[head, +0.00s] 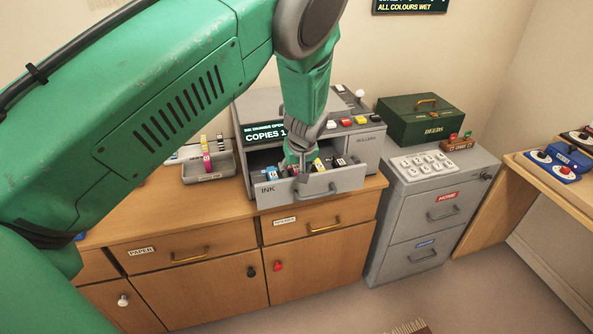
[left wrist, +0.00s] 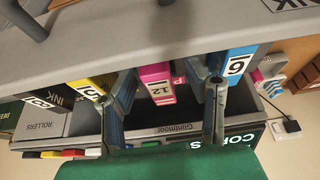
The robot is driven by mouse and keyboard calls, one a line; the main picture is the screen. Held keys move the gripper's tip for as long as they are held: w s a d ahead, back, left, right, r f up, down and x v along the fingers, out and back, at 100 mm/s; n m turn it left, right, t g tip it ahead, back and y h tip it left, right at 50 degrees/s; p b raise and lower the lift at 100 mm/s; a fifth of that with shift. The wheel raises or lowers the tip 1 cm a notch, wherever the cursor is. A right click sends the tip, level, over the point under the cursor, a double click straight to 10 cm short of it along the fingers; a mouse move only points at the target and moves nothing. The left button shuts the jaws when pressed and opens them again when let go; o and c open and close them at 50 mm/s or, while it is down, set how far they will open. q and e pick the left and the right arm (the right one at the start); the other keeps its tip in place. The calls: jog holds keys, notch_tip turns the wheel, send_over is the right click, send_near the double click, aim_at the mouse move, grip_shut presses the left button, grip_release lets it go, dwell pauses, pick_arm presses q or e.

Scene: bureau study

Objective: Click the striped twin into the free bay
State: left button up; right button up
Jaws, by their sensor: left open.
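My left gripper (head: 303,172) reaches down into the open ink drawer (head: 345,180) of the grey copier. In the left wrist view, its two fingers (left wrist: 162,75) are apart, one on each side of a magenta cartridge (left wrist: 155,82) marked 12; I cannot tell whether they touch it. A cyan cartridge (left wrist: 235,65) marked 6 stands to one side, and yellow (left wrist: 90,88) and black (left wrist: 45,100) cartridges to the other. In the head view, a grey tray (head: 222,172) left of the copier holds a magenta cartridge (head: 207,163).
The copier (head: 250,105) stands on a wooden sideboard (head: 140,225). A grey filing cabinet (head: 425,215) to the right carries a green deeds box (head: 425,120) and a white button panel (head: 425,165). The sideboard top in front of the tray is clear. My left arm covers much of the head view.

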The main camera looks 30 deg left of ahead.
pick_arm(q)
jog(key=v, duration=1.1)
jog(key=shift+r, duration=0.15)
